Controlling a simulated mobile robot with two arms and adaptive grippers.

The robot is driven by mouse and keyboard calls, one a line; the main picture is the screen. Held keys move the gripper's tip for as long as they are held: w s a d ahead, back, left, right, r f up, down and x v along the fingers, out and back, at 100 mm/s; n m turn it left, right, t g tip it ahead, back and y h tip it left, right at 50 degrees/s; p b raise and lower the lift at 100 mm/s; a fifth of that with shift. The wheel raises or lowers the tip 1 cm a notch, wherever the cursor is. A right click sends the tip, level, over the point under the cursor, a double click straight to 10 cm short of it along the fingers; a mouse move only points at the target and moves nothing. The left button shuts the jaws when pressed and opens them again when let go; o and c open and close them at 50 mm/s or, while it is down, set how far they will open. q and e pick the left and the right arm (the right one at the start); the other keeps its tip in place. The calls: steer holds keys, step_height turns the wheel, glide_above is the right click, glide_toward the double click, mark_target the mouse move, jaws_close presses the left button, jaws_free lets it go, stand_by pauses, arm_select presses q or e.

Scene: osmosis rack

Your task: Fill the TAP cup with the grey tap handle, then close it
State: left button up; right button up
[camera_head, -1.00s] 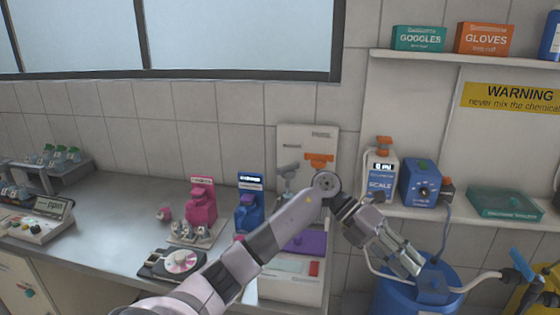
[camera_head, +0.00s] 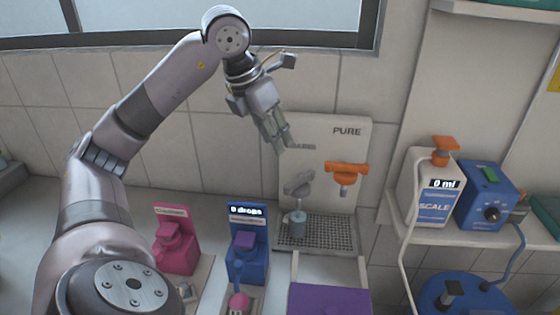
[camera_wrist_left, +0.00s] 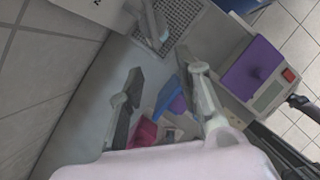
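The grey tap handle (camera_head: 299,182) is on the left of the white panel marked PURE, with an orange tap handle (camera_head: 346,173) to its right. A small grey-teal cup (camera_head: 298,226) stands on the drip grating below the grey tap. Its label and water level cannot be read. My left gripper (camera_head: 282,148) is above and slightly left of the grey handle, pointing down and apart from it. In the left wrist view its fingers (camera_wrist_left: 167,74) are spread with nothing between them; the grey tap (camera_wrist_left: 152,22) shows beyond them. My right gripper is not in view.
Pink (camera_head: 175,240) and blue (camera_head: 247,245) dispensers stand left of the drip grating (camera_head: 335,234). A purple-topped device (camera_head: 330,299) is in front of it. The scale (camera_head: 430,190) and a blue box (camera_head: 486,195) sit on the right shelf.

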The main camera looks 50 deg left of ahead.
arm_select(q)
steer(key=b, duration=0.1)
glide_toward(292, 183)
steer(key=x, duration=0.8)
steer(key=shift+w+f, duration=0.1)
steer(key=shift+f, duration=0.15)
steer(key=shift+w+f+p, duration=0.1)
steer(key=shift+f+p, duration=0.15)
steer(key=shift+p, duration=0.05)
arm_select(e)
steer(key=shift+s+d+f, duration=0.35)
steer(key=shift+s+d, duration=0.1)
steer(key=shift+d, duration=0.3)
arm_select(q)
steer(key=shift+d, duration=0.1)
steer(key=shift+c, duration=0.4)
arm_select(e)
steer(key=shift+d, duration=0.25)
arm_select(q)
jaws_close()
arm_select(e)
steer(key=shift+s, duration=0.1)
